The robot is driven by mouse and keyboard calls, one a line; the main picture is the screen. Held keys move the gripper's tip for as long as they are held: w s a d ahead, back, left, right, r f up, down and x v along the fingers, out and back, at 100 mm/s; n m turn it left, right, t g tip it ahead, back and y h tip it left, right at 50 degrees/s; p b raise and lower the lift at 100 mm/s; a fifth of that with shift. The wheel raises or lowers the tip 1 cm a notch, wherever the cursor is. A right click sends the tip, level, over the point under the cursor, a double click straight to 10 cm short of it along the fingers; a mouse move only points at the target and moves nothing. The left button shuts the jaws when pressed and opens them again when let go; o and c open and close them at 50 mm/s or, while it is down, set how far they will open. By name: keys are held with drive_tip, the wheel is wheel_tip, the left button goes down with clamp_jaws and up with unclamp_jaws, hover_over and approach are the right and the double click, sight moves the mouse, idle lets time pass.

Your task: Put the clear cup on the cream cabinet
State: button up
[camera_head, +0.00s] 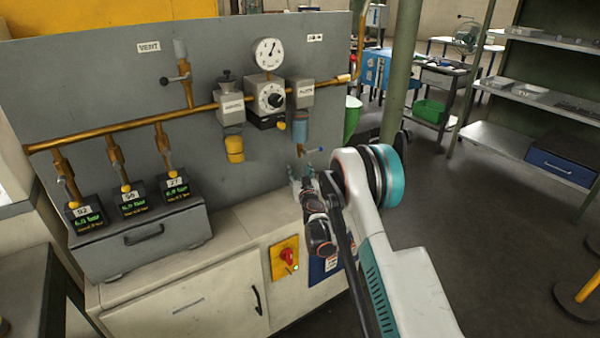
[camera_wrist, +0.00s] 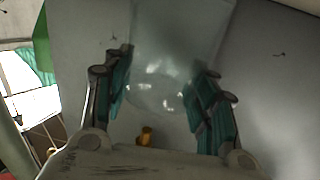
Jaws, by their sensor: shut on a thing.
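The clear cup (camera_wrist: 165,45) fills the upper middle of the wrist view. My gripper (camera_wrist: 165,82) is shut on it, with a teal-padded finger on each side. The cream cabinet (camera_head: 185,300) stands at the lower left of the head view, below the grey panel. Its top (camera_head: 240,228) has a bare stretch to the right of a grey box. In the head view my gripper (camera_head: 306,180) is small and partly hidden by my arm, around the cabinet's right end. I cannot make out the cup clearly there, nor tell whether it touches the top.
The grey box (camera_head: 145,240) with several pressure readouts takes the left of the cabinet top. Brass pipes, a gauge (camera_head: 267,53) and a yellow-bowled regulator (camera_head: 234,148) stick out from the grey panel (camera_head: 95,95). A green post (camera_head: 402,70) stands to the right. Floor at right is open.

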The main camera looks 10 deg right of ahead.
drive_tip(key=shift+s+f, duration=0.1)
drive_tip(key=shift+f, duration=0.15)
drive_tip(key=o, duration=1.1)
drive_tip(key=shift+f, duration=0.1)
